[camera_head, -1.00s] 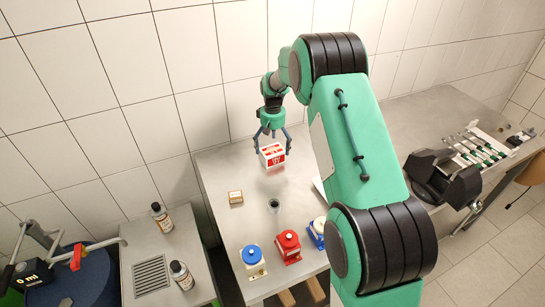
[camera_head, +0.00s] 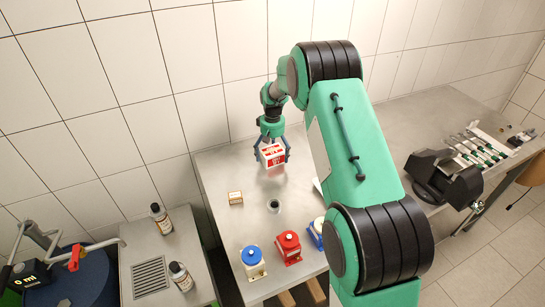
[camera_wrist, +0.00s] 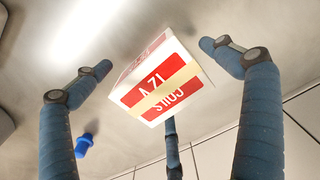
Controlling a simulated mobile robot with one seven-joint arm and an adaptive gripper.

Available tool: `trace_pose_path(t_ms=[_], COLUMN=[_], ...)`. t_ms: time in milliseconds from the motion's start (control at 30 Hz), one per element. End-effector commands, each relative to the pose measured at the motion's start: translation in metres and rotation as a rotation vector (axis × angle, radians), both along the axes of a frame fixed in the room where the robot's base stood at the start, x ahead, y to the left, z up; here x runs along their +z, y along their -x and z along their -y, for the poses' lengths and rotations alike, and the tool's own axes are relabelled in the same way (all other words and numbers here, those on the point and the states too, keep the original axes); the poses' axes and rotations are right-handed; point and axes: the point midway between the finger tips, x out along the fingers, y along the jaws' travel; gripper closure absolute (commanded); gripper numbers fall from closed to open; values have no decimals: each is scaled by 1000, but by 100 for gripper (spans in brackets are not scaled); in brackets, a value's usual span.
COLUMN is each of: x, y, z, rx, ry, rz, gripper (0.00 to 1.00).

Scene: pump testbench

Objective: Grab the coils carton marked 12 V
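The coils carton (camera_head: 274,157) is white with red bands and stands on the steel table near the wall. In the wrist view the fingers of the gripper (camera_wrist: 157,62) stand apart on either side of the carton. A small gap shows at the left fingertip. Contact at the right one is unclear.
A small beige box (camera_head: 235,198) and a dark round hole (camera_head: 274,205) lie in front of the carton. Blue-topped (camera_head: 252,258) and red-topped (camera_head: 289,245) units stand at the front edge. A black fixture (camera_head: 445,180) is at right. Bottles (camera_head: 160,217) stand on the left counter.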

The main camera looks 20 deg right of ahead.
Motion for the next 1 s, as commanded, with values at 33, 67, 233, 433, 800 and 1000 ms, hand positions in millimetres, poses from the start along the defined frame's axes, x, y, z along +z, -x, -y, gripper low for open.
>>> trace_pose_path(t_ms=[33,67,233,433,800,1000], x=[0,0,0,1,10,33], y=[0,0,0,0,-1,-1], z=[0,0,0,0,0,0], rx=[0,0,0,0,0,0], ry=[0,0,0,0,1,1], rz=[0,0,0,1,2,4], gripper=[18,24,58,76,76,76])
